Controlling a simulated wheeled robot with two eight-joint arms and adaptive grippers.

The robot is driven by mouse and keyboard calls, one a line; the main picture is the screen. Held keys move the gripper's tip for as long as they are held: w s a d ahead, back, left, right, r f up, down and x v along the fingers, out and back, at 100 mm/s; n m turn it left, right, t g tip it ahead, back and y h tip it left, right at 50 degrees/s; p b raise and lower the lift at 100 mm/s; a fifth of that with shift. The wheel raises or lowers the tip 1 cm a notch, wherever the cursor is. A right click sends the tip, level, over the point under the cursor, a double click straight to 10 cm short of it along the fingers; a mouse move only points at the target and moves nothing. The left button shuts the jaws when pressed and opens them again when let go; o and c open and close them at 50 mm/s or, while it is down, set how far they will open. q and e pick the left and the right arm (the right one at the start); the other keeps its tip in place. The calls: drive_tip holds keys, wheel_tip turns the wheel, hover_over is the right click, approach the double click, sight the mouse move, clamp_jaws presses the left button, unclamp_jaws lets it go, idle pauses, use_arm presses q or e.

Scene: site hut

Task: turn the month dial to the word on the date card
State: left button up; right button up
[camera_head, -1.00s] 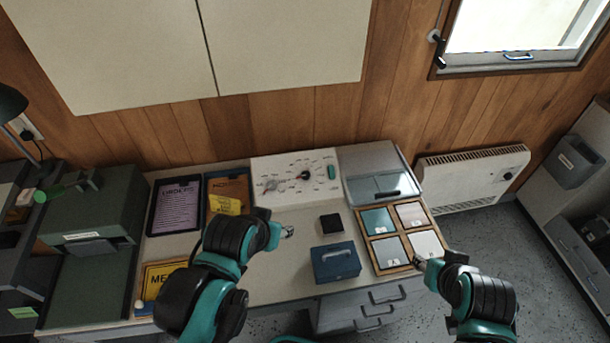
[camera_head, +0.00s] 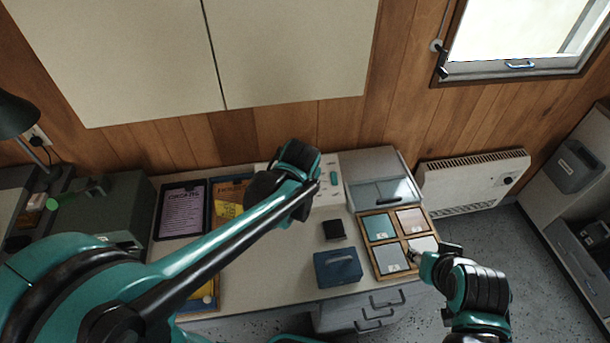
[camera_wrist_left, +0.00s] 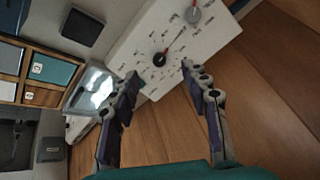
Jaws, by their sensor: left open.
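The white dial panel (camera_head: 328,200) stands at the back of the desk, mostly hidden behind my left arm in the head view. The left wrist view shows the panel (camera_wrist_left: 180,45) with a black knob (camera_wrist_left: 159,59) inside a ring of small words, too small to read. A grey dial (camera_wrist_left: 193,15) with a red mark is beside it. My left gripper (camera_wrist_left: 160,72) is open and empty, its fingertips to either side of the black knob; contact cannot be told. My right gripper (camera_head: 415,256) is by the tile tray; its jaws are unclear. I cannot pick out a date card.
A wooden tray (camera_head: 396,240) of coloured tiles, a blue box (camera_head: 337,268) and a small black block (camera_head: 333,229) are on the desk. A grey case (camera_head: 375,168) stands right of the panel. Bare desk lies left of the blue box.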

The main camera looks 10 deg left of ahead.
use_arm(q)
drive_tip(key=shift+m+y, duration=0.4)
drive_tip(key=shift+y, duration=0.1)
drive_tip(key=w+f, duration=0.3)
drive_tip(key=f, duration=0.1)
drive_tip(key=w+f+b, duration=0.1)
drive_tip(key=w+f, duration=0.6)
drive_tip(key=f, duration=0.1)
drive_tip(key=shift+w+d+f+b, duration=0.1)
drive_tip(key=shift+w+f+b, duration=0.05)
drive_tip(key=shift+w+b, duration=0.15)
use_arm(e)
drive_tip(key=shift+w+a+f, duration=0.35)
drive_tip(key=shift+a+f, duration=0.15)
drive_tip(key=shift+f, duration=0.1)
use_arm(q)
drive_tip(key=shift+s, duration=0.1)
clamp_jaws()
